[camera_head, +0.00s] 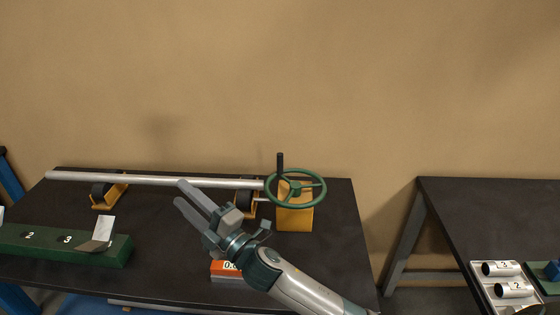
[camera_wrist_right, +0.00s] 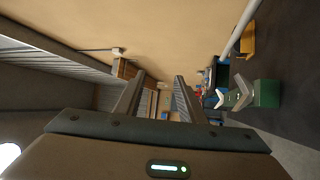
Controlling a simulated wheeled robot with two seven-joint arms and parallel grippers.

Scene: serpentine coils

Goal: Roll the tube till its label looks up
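A long silver tube (camera_head: 150,180) lies across the roller stands along the back of the dark table. Its label does not show in the head view. A green handwheel (camera_head: 296,188) with an upright black knob stands at the tube's right end, on a yellow block (camera_head: 294,217). My right gripper (camera_head: 182,193) is in front of the tube, left of the wheel, with its fingers apart and nothing between them. The open fingers also show in the right wrist view (camera_wrist_right: 155,100). I cannot tell from the head view whether a fingertip touches the tube. My left gripper is not in view.
Yellow roller stands (camera_head: 108,193) support the tube. A green block (camera_head: 60,245) with numbers and a tilted white card stands at the front left. An orange display (camera_head: 226,269) is partly behind my right arm. Another table (camera_head: 490,215) at right bears a tray of numbered cylinders.

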